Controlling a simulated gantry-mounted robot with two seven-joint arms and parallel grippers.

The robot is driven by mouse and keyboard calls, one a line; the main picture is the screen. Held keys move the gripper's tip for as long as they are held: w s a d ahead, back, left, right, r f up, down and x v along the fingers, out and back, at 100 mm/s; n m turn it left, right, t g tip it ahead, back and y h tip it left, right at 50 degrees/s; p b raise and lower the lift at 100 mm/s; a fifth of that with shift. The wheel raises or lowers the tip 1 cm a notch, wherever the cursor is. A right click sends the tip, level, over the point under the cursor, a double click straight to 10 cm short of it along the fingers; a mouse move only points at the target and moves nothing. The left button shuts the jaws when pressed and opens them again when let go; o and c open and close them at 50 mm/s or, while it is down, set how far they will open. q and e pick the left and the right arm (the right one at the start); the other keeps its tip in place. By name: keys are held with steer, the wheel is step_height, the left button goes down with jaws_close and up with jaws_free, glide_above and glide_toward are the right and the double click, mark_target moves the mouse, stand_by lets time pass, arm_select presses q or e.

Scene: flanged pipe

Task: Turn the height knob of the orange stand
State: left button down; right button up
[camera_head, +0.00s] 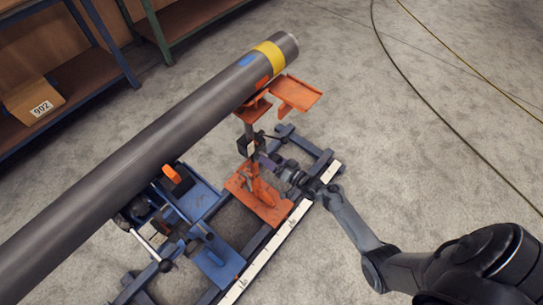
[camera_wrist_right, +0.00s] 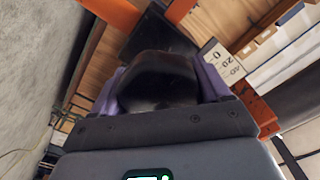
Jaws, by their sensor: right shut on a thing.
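The orange stand (camera_head: 262,200) stands on the dark rail frame, with its orange top plates under the far end of the grey pipe (camera_head: 150,148). My right gripper (camera_head: 268,163) reaches in from the right at the stand's upright, at the height of its dark middle part. In the right wrist view a dark rounded knob (camera_wrist_right: 158,82) sits between the purple fingers (camera_wrist_right: 215,82), and the gripper is shut on it. The head view shows the knob only poorly behind the gripper. My left gripper does not show.
A blue stand (camera_head: 205,235) with a silver handle is on the same frame to the left. A white measuring strip (camera_head: 275,245) runs along the frame's near side. Shelves with a box marked 902 (camera_head: 35,100) stand at upper left. Cables lie on open floor at right.

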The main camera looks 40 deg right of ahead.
steer(key=m+p, duration=0.2)
steer(key=m, duration=0.2)
steer(key=shift+r+m, duration=0.1)
steer(key=shift+m, duration=0.2)
steer(key=m+p, duration=0.1)
steer(key=m, duration=0.2)
steer(key=shift+d+m, duration=0.1)
steer(key=shift+m, duration=0.3)
steer(key=shift+f+m, duration=0.2)
steer(key=shift+m, duration=0.4)
steer(key=o, duration=1)
